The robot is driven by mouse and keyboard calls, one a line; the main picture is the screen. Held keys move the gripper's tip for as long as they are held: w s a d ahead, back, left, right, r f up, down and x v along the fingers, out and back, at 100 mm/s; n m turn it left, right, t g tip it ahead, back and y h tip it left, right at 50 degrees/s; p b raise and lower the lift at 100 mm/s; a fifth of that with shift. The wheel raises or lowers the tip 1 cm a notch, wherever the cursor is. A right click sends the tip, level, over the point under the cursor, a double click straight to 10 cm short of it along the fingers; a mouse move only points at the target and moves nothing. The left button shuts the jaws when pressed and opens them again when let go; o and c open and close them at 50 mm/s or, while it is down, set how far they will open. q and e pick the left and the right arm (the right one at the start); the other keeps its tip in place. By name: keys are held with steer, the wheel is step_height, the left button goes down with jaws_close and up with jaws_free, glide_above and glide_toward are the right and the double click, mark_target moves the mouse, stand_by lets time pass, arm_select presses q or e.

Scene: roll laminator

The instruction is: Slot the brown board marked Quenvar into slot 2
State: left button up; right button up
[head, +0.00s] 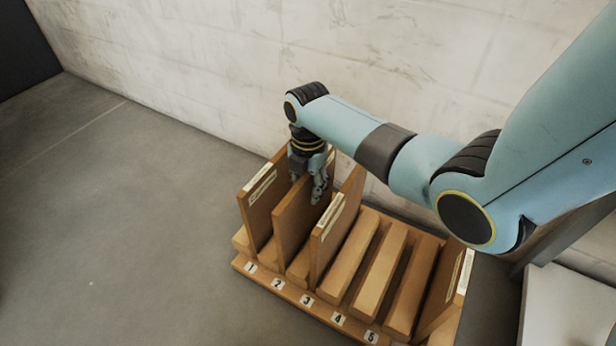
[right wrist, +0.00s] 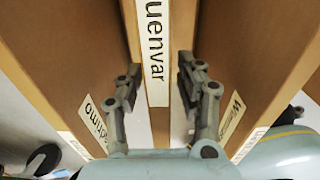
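The brown Quenvar board (head: 293,215) stands upright in the wooden rack (head: 290,291), in line with the number 2. In the right wrist view its label (right wrist: 155,45) reads "uenvar", with the first letter cut off. My right gripper (head: 308,180) is over the board's top edge. In the right wrist view its two fingers (right wrist: 158,85) are on either side of the board, and a gap shows beside the right finger, so it looks open around the board. Whether the board rests fully on the slot floor is hard to see. My left gripper is not in view.
Labelled boards stand close on both sides, in slot 1 (head: 257,215) and slot 3 (head: 322,247). Another labelled board (head: 457,285) is at the rack's right end. The slots by 4 and 5 look empty. A pale wall is close behind; floor is clear at left.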

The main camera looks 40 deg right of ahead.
step_height(320, 180, up, 12)
stand_by(0.7)
stand_by(0.4)
